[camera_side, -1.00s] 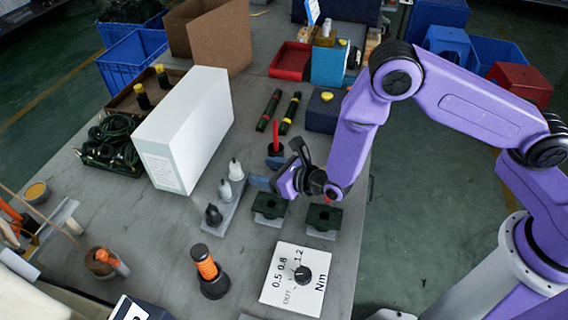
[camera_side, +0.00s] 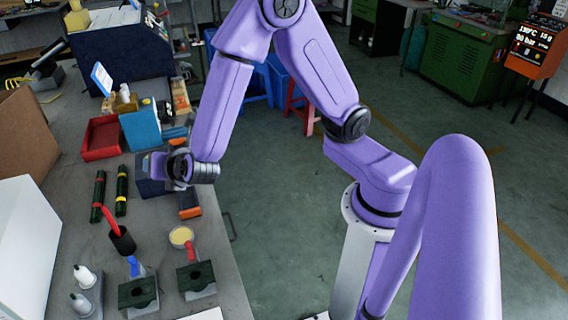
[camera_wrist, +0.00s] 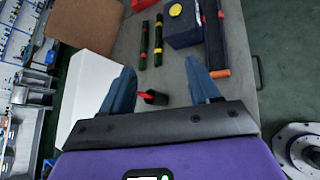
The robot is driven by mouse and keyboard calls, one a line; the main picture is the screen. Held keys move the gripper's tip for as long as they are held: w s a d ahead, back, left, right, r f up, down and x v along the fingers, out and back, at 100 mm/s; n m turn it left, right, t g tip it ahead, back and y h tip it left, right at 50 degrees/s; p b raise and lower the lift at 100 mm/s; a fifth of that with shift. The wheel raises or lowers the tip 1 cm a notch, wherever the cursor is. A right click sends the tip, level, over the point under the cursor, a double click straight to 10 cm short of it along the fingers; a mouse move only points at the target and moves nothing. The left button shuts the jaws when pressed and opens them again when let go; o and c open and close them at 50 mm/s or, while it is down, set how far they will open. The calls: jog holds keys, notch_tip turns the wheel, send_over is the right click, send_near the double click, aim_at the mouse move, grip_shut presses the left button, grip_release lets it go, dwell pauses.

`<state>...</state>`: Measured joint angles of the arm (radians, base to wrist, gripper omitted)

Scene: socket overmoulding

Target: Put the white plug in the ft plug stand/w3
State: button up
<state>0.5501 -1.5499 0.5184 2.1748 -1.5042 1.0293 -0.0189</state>
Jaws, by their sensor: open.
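I cannot clearly pick out the white plug or the w3 plug stand. Two white pieces with narrow tips, the rear one (camera_side: 85,277) and the front one (camera_side: 80,304), stand on a grey strip at the lower left of the side view. My gripper (camera_side: 158,166) is over the table near a dark blue box (camera_side: 150,188), well behind these white pieces. In the wrist view my gripper (camera_wrist: 163,86) has its two blue fingers wide apart, with nothing held between them.
Two dark green blocks with holes (camera_side: 138,290) (camera_side: 196,277) are near the table's right edge. A black cup (camera_side: 122,240) with a red handle stands behind them. Green rods (camera_side: 122,190), a red tray (camera_side: 102,138) and a large white box (camera_side: 25,250) are around.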

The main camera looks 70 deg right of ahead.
jog(key=s+d+r+m+g+y, duration=0.1)
jog(key=s+d+m+g, duration=0.1)
jog(key=s, duration=0.7)
jog(key=s+d+r+m+g+y, duration=0.1)
jog(key=s+d+m+g+y, duration=0.1)
jog(key=s+m+g, duration=0.3)
jog(key=s+d+r+m+g+y, duration=0.1)
jog(key=s+m, duration=0.5)
jog(key=s, duration=0.7)
jog(key=d+r+g, duration=0.1)
jog(key=d+g, duration=0.1)
jog(key=g, duration=0.1)
jog(key=shift+s+d+y, duration=0.15)
jog(key=shift+s+y, duration=0.25)
jog(key=o, duration=0.7)
jog(key=shift+o, duration=0.2)
jog(key=m, duration=0.4)
send_over(103, 206)
notch_tip(103, 206, down, 2)
jog(key=f, duration=0.1)
notch_tip(103, 206, down, 9)
jog(key=shift+d+f, duration=0.1)
jog(key=shift+f, duration=0.05)
